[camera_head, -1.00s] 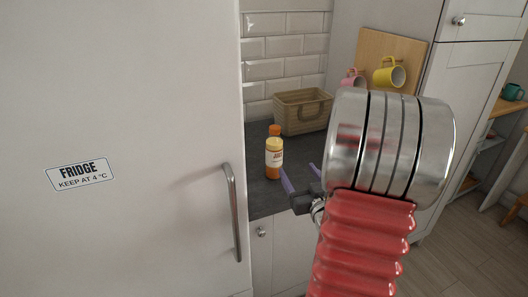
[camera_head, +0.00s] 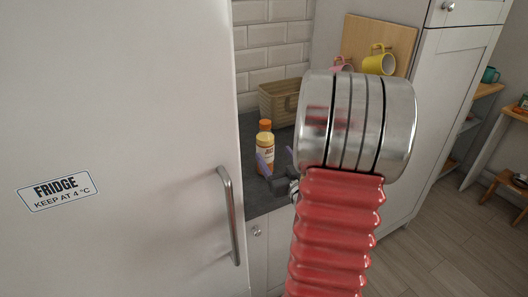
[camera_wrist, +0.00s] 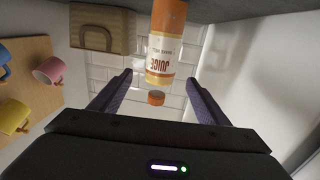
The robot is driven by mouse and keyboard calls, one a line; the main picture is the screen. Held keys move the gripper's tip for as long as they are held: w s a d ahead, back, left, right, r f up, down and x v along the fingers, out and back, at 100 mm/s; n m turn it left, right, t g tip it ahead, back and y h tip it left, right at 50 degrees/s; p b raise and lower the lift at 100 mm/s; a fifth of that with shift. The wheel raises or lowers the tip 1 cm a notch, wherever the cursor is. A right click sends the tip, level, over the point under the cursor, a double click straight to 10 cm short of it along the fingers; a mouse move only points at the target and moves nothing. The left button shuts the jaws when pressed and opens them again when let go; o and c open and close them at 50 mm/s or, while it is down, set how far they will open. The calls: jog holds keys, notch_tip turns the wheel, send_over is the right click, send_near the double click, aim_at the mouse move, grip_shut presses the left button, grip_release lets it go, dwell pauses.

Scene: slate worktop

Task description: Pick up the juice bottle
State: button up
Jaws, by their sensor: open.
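The juice bottle (camera_head: 264,144) stands upright on the slate worktop (camera_head: 262,201), with an orange cap and a pale label. In the wrist view the bottle (camera_wrist: 165,48) appears upside down, its label reading JUICE and its cap pointing toward my gripper (camera_wrist: 160,80). There the two purple fingers are spread wide on either side of the cap, with clear gaps. In the head view my gripper (camera_head: 275,157) is just in front of the bottle. Its left finger overlaps the lower part of the bottle. The jaws hold nothing.
A wicker basket (camera_head: 279,103) stands behind the bottle by the tiled wall. The fridge (camera_head: 120,110), with a metal handle (camera_head: 230,215), is close on the left. A pink mug (camera_head: 342,65) and a yellow mug (camera_head: 379,62) hang on a wooden board (camera_head: 352,38) at the right.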

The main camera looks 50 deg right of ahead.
aim_at(269, 148)
jog(key=x, duration=0.7)
jog(key=shift+w+d, duration=0.1)
jog(key=shift+w, duration=0.1)
jog(key=x, duration=0.5)
jog(key=shift+w+f, duration=0.1)
jog(key=shift+w, duration=0.05)
jog(key=shift+c, duration=0.2)
jog(key=c, duration=1.6)
jog(key=shift+c, duration=0.2)
jog(key=shift+r, duration=0.2)
